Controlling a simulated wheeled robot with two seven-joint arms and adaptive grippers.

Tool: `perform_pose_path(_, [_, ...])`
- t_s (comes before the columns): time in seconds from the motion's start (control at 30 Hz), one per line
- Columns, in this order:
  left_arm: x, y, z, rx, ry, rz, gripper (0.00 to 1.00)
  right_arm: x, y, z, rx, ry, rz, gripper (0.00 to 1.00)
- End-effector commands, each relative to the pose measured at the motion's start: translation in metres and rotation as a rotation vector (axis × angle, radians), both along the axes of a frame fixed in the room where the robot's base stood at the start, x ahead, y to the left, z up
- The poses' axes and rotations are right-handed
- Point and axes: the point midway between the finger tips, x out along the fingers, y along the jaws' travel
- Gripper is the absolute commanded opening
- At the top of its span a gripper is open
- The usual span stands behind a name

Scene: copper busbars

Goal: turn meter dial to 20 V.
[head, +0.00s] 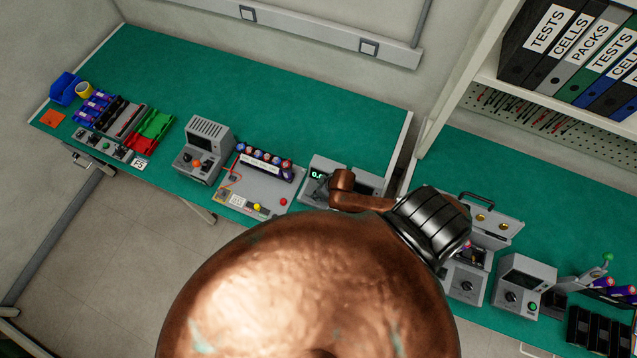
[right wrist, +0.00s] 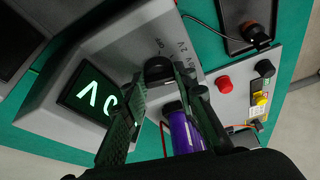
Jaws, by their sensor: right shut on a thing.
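The grey meter (right wrist: 110,50) fills the left of the right wrist view, with a lit green display (right wrist: 92,100) showing a 0 and a V. Its black dial (right wrist: 158,72) sits between the fingertips of my right gripper (right wrist: 162,76), which is shut on it. Range marks, including 2V, are printed around the dial; the pointer's exact setting is unclear behind the fingers. In the head view the meter (head: 318,172) stands on the green bench, partly covered by my arm, and the right fingers are hidden there. My left gripper is in neither view.
A purple cell (right wrist: 182,132) shows between my right fingers, behind them. A grey board (head: 257,190) with a red and a yellow knob and a row of cells (head: 264,160) lies left of the meter. A grey unit (head: 203,150) stands further left. The bench behind is clear.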

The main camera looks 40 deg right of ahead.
Motion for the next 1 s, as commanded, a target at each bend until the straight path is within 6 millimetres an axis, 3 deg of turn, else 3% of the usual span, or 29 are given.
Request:
perform_pose_path(0.3, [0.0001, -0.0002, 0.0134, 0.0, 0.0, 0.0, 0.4, -0.0034, 0.0003, -0.001, -0.001, 0.007, -0.109, 0.02])
perform_pose_path(0.8, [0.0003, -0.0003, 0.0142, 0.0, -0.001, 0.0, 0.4, -0.0038, 0.0001, -0.0026, -0.002, 0.008, -0.125, 0.02])
perform_pose_path(0.83, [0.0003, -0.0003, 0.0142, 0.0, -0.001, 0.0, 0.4, -0.0039, 0.0002, -0.0026, -0.002, 0.008, -0.125, 0.27])
perform_pose_path(1.0, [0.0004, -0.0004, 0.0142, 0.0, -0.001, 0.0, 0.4, -0.0024, 0.0005, -0.0018, -0.001, 0.005, -0.123, 0.38])
